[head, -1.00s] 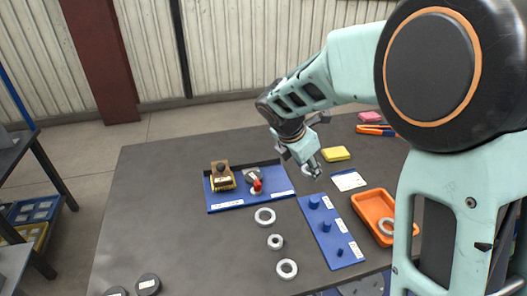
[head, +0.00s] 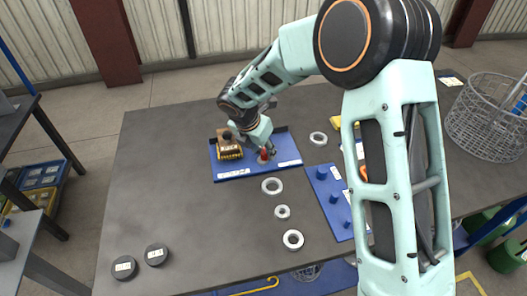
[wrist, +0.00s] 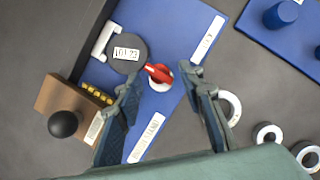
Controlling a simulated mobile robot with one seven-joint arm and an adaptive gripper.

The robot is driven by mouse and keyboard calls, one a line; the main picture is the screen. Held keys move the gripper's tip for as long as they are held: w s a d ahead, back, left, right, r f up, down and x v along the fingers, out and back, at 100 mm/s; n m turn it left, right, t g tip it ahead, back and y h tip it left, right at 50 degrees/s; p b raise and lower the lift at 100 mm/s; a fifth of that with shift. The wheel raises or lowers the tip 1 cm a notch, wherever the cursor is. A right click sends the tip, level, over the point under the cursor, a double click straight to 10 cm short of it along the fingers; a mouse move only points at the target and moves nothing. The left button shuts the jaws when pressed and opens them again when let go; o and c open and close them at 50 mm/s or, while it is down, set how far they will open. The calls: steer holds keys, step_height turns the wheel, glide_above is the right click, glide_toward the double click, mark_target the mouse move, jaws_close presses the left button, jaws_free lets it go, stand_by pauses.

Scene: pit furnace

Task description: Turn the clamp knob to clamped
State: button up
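The clamp knob is a red pointer on a pale round base (wrist: 160,74), on a blue fixture plate (head: 290,157). In the wrist view the red pointer slants up-left toward a dark disc labelled 10173 (wrist: 127,53) in the fixture. In the head view the knob (head: 264,156) shows just below my gripper (head: 262,147). My gripper is open, and in the wrist view its two fingers (wrist: 165,88) stand on either side of the knob, apart from it. The small label beside the knob reads unclearly.
A brown block with a black ball knob (wrist: 64,122) stands left of the clamp. Several metal rings (head: 272,186) lie to the right and in front. A blue peg board (head: 327,196) lies right.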

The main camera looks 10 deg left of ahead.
steer(key=shift+x, duration=0.8)
steer(key=shift+c, duration=0.7)
